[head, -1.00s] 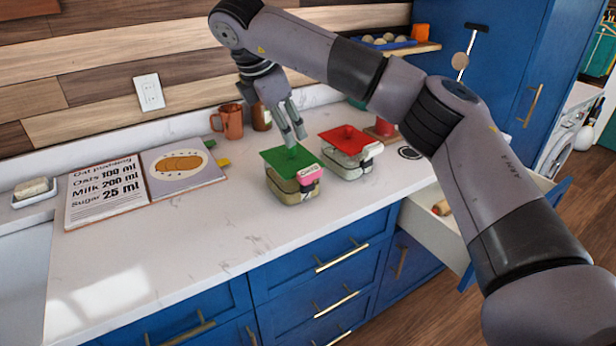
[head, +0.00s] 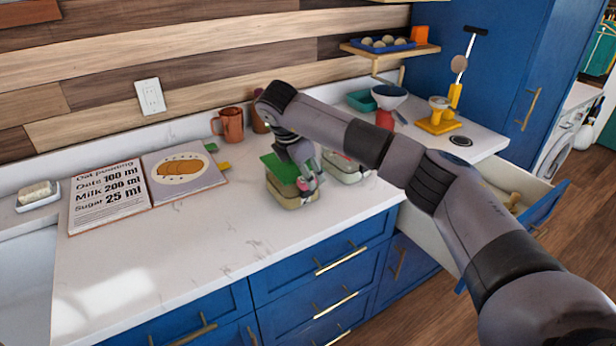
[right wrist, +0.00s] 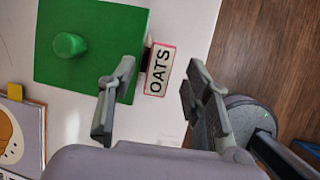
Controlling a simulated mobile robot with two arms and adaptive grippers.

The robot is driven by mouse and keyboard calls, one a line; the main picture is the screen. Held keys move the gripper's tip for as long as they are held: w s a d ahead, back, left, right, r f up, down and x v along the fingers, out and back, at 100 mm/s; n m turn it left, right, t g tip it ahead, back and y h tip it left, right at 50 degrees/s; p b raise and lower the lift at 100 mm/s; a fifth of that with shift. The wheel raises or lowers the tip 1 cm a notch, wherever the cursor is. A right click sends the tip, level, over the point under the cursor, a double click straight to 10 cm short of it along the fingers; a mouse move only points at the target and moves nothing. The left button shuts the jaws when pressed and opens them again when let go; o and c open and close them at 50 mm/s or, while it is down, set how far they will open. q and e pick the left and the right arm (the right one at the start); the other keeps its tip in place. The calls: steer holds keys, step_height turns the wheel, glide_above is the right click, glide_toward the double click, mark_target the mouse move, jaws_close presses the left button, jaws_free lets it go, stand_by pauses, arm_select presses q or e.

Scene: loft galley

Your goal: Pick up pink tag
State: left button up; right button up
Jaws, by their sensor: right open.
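The pink tag (right wrist: 159,70) reads OATS and has a pink border around a white face. It is on the side of the green-lidded container, beside the green lid (right wrist: 105,25) in the right wrist view. In the head view the green lid (head: 279,170) tops a pale container (head: 288,197), and the tag is mostly hidden by my gripper. My right gripper (right wrist: 161,72) is open, with one finger on each side of the tag, and it holds nothing. It also shows at the container's front right in the head view (head: 309,188). My left gripper is not in view.
A second container (head: 346,172) stands close behind, partly hidden by my arm. The open recipe book (head: 150,186) lies to the left, with a brown mug (head: 231,125) behind. An open drawer (head: 510,190) juts out at right. The front counter is clear.

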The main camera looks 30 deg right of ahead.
steer(key=shift+x, duration=1)
jaws_close()
steer(key=shift+r, duration=0.15)
steer(key=shift+r, duration=0.55)
step_height(320, 180, up, 19)
steer(key=b, duration=0.2)
steer(key=shift+b, duration=0.35)
